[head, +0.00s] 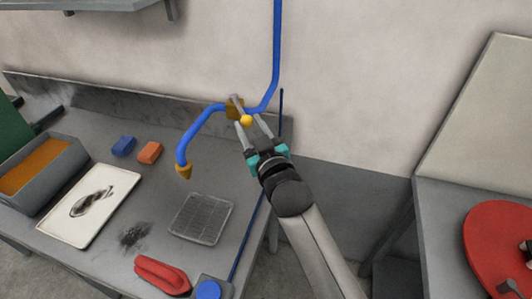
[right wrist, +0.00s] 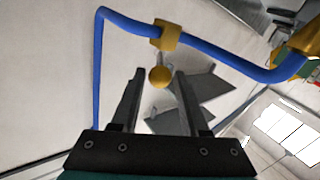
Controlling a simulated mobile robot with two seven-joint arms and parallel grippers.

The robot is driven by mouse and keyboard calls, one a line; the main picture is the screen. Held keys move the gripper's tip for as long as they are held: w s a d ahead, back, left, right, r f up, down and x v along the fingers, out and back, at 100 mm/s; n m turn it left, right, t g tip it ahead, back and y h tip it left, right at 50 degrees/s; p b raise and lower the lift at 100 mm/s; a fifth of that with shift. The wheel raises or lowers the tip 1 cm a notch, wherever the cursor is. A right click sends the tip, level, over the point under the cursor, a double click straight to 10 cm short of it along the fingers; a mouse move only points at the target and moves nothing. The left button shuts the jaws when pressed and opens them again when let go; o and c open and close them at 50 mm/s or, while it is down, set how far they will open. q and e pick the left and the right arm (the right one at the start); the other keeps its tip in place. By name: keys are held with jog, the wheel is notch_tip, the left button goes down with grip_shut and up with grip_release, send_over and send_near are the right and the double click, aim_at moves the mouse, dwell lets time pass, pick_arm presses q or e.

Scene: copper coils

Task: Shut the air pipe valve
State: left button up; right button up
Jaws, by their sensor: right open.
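The blue air pipe (head: 277,50) comes down the wall and bends left over the bench, ending in a brass nozzle (head: 184,171). The brass valve body (head: 231,110) sits on its level stretch. A short grey lever (head: 237,102) with a yellow ball knob (head: 246,120) sticks out from the valve towards my right gripper (head: 249,119). That gripper is open, its fingers either side of the knob. In the right wrist view, the knob (right wrist: 159,77) shows between the fingertips (right wrist: 160,72), below the brass body (right wrist: 165,35). Contact cannot be told. My left gripper is not in view.
The grey bench below holds a bin (head: 50,185), a white tray (head: 112,180), a blue block (head: 123,146), an orange block (head: 149,152), a wire grid (head: 202,219) and a red tool (head: 160,274). A second table (head: 445,215) with a red disc (head: 495,250) stands right.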

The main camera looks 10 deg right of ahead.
jog(key=v, duration=1)
jog(key=shift+s, duration=0.25)
